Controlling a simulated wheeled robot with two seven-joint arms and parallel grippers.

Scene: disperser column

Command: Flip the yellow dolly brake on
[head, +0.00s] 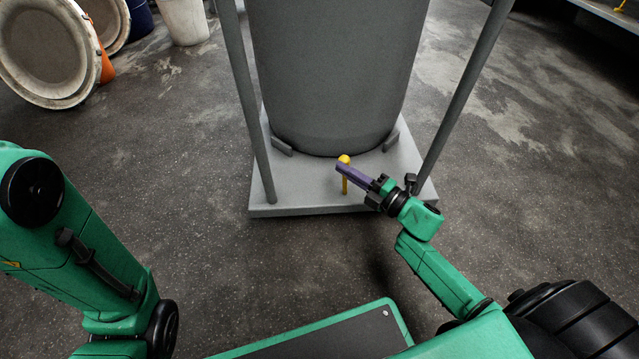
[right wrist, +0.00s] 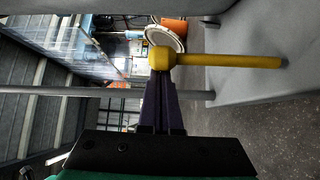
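The yellow dolly brake (head: 344,160) is a thin post with a round knob on top. It stands at the front of the grey dolly base (head: 300,199), below the drum. My right gripper (head: 341,168) points left, with its purple fingers just below the knob and in front of the post. In the right wrist view the brake (right wrist: 225,60) lies sideways, with its knob at the tips of my right gripper (right wrist: 160,76). The fingers look shut together, with nothing seen between them. I cannot tell whether the tips touch the knob. My left gripper is out of view.
A large grey drum (head: 335,70) stands on the dolly base between two slanted grey posts (head: 250,105). Round lids (head: 45,50), an orange cone (head: 105,66) and a white bucket (head: 186,20) are at the back left. The floor around the base is clear.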

